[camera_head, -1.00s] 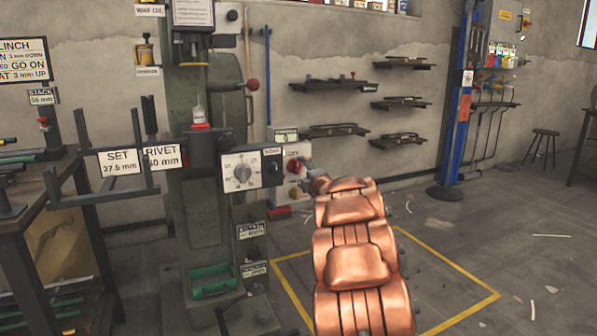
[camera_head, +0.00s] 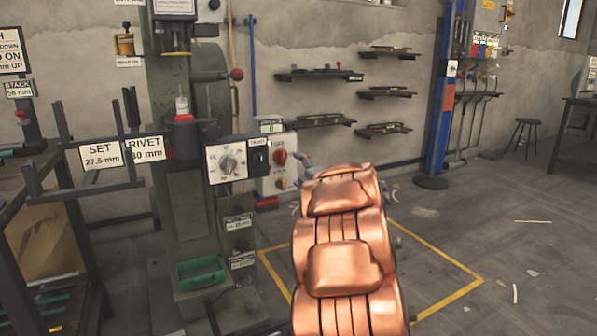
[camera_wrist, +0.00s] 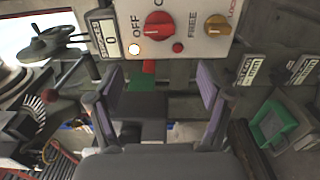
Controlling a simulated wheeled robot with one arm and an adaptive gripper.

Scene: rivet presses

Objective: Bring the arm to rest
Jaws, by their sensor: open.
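My copper-coloured arm (camera_head: 343,268) reaches forward from the bottom of the head view. Its far end lies near the control box (camera_head: 278,182) on the right of the rivet press (camera_head: 190,205). In the wrist view my gripper (camera_wrist: 160,92) is open with nothing between its two purple-padded fingers. Beyond the fingertips is the box's panel (camera_wrist: 185,48), with a red knob (camera_wrist: 158,26), a yellow knob (camera_wrist: 217,26), a lit white lamp (camera_wrist: 134,49) and a counter (camera_wrist: 108,38) reading 0. The fingers appear apart from the knobs. In the head view the arm hides most of my gripper.
The press carries a dial box (camera_head: 228,162) and a green tray (camera_head: 200,272). A rack with SET and RIVET signs (camera_head: 101,154) stands left. Shelves (camera_head: 320,75) line the back wall, and a blue post (camera_head: 438,100) stands right. The floor right of my arm is mostly clear.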

